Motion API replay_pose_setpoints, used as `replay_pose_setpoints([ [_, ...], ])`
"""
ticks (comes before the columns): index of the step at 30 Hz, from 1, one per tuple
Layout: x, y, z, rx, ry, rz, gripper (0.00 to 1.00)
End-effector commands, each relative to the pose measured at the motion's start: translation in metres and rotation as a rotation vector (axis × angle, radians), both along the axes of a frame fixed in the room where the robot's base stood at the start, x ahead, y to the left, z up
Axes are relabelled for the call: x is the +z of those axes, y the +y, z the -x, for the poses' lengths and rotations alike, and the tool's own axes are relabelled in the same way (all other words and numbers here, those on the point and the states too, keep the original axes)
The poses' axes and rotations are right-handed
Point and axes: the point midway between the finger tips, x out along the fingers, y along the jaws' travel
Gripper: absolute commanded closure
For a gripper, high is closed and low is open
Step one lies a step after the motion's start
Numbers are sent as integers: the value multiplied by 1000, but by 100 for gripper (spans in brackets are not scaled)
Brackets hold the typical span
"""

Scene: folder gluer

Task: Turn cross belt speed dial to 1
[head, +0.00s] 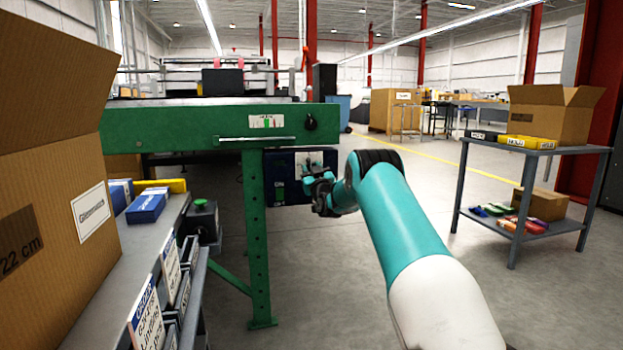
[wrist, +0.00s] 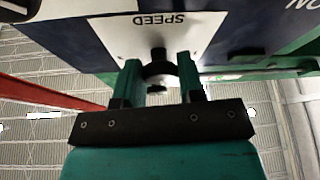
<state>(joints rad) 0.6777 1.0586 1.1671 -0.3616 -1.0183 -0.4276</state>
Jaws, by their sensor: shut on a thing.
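The cross belt speed dial (wrist: 158,70) is a dark round knob on a white plate marked SPEED (wrist: 160,38), seen upside down in the wrist view. My gripper (wrist: 159,72) has its two teal fingers on either side of the dial and is shut on it. In the head view my gripper (head: 318,180) is at the front of a dark blue control box (head: 281,190) under the green machine beam. There the gripper hides most of the dial. I cannot read which number the dial points to.
A black knob (head: 311,123) and a small gauge label (head: 267,121) are on the green beam (head: 190,128) above. A shelf with cartons (head: 60,180) stands close on the left. A grey table (head: 530,148) stands at right. The floor between is clear.

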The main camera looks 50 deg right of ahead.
Motion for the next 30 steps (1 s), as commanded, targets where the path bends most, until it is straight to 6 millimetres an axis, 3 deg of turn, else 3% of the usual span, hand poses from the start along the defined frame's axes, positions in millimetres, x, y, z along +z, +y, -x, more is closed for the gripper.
replay_pose_setpoints([
  [3, -8, -2, 2, -2, 50, 88, 88],
  [30, 2, -4, 2, 0, 491, 803, 88],
])
